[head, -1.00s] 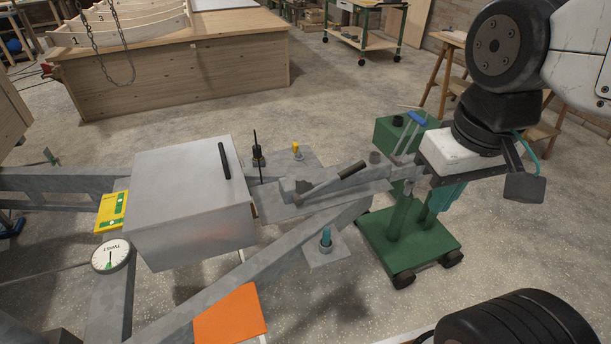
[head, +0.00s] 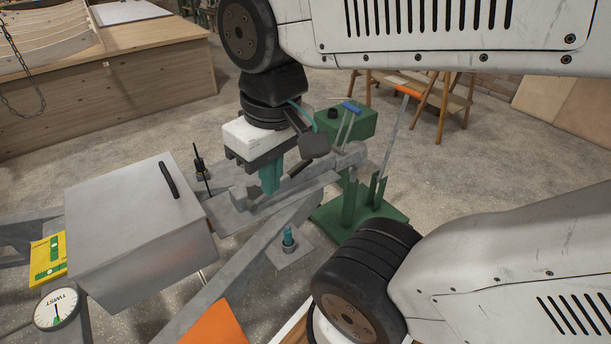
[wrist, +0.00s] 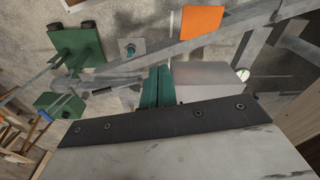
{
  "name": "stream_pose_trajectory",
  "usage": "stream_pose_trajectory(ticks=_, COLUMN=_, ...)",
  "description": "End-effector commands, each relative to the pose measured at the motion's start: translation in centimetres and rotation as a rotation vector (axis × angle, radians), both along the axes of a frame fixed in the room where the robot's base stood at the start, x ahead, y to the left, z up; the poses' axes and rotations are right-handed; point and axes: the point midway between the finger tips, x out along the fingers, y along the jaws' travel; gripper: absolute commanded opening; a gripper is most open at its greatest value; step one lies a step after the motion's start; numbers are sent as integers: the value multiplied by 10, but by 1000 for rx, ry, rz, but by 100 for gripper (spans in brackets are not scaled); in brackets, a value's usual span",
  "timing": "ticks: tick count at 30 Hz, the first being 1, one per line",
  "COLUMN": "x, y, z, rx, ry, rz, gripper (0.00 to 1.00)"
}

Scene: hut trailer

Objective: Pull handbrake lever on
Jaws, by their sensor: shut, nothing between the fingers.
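The handbrake lever (head: 301,167) is a grey lever with a black grip, lying low and slanted on the grey drawbar bracket (head: 228,217) of the trailer. My gripper (head: 270,190), with teal fingers, points down just left of the black grip, over the lever's grey shank. The fingers are together and empty. They hide part of the lever, and I cannot tell whether they touch it. In the wrist view the teal fingers (wrist: 160,70) show shut, with the grey drawbar beyond them.
A silver box (head: 135,215) stands left of the bracket. An orange panel (head: 214,328) and a TWIST dial (head: 57,309) are nearer. Open concrete floor lies behind.

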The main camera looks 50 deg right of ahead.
Motion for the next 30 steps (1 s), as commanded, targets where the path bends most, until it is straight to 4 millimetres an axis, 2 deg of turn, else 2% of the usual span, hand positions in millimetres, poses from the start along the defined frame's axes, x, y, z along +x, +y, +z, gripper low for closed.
stream_pose_trajectory(ticks=5, x=12, y=9, z=-10, rx=110, ry=114, rz=-68, gripper=0)
stream_pose_trajectory(ticks=8, x=28, y=17, z=-20, rx=240, ry=218, rz=-146, gripper=0)
stream_pose_trajectory(ticks=13, x=67, y=23, z=-35, rx=521, ry=376, rz=-310, gripper=0)
stream_pose_trajectory(ticks=17, x=105, y=16, z=-48, rx=750, ry=452, rz=-447, gripper=0)
stream_pose_trajectory(ticks=20, x=136, y=2, z=-60, rx=935, ry=482, rz=-562, gripper=0)
stream_pose_trajectory(ticks=23, x=168, y=-21, z=-75, rx=1120, ry=488, rz=-682, gripper=0)
stream_pose_trajectory(ticks=26, x=197, y=-53, z=-95, rx=1306, ry=463, rz=-810, gripper=0)
stream_pose_trajectory(ticks=30, x=229, y=-110, z=-133, rx=1556, ry=383, rz=-999, gripper=0)
